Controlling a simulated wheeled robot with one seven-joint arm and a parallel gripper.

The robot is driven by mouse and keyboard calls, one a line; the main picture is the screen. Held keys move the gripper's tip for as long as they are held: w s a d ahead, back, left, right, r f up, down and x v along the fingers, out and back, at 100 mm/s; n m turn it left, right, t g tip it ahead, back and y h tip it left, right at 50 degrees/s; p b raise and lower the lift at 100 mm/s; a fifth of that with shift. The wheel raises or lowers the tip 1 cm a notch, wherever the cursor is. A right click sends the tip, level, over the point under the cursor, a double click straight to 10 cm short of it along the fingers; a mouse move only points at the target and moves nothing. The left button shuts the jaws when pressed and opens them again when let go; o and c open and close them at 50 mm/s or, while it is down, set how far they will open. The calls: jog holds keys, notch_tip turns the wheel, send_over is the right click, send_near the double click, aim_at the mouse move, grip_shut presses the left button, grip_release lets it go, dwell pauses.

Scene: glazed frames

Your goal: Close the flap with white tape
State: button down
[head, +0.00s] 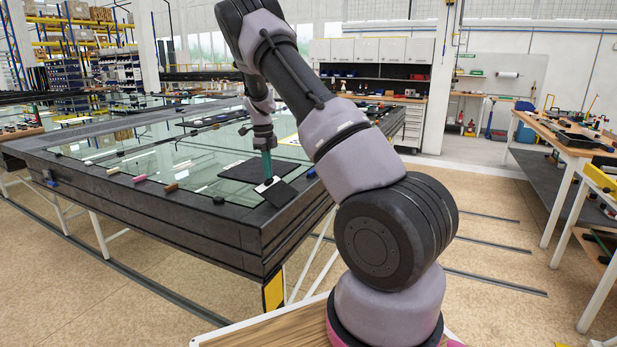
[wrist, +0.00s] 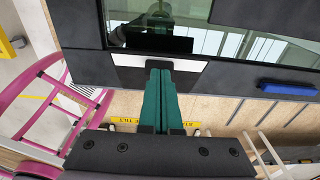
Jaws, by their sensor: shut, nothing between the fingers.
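The flap (head: 280,196) is a dark square panel at the near right corner of the glass-topped table. White tape (head: 263,186) shows along its glass-side edge in the head view. In the wrist view the white tape (wrist: 130,60) shows on both sides of my fingers, which hide its middle. My gripper (head: 267,178) has teal fingers and points down at the tape. Its fingers are together and empty, and they also show in the wrist view (wrist: 160,70). I cannot tell whether the fingertips touch the tape or flap.
The dark table frame (head: 200,215) surrounds glass with another dark panel (head: 240,170) beside the flap. A blue block (wrist: 288,89) lies on the frame, and several small coloured blocks lie along the near edge. A workbench (head: 560,140) stands at the right, with open floor between.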

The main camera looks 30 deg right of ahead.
jog(key=shift+w+a+f+g+h, duration=0.3)
jog(key=shift+w+f+g+h, duration=0.1)
jog(key=shift+f, duration=0.2)
jog(key=shift+w+a+f+g+h, duration=0.3)
jog(key=shift+w+f+g, duration=0.1)
jog(key=shift+f, duration=0.15)
jog(key=shift+w+a+f, duration=0.15)
jog(key=shift+w+f, duration=0.05)
jog(key=shift+f, duration=0.2)
jog(key=shift+w+a+f, duration=0.15)
jog(key=shift+f, duration=0.2)
jog(key=shift+r, duration=0.2)
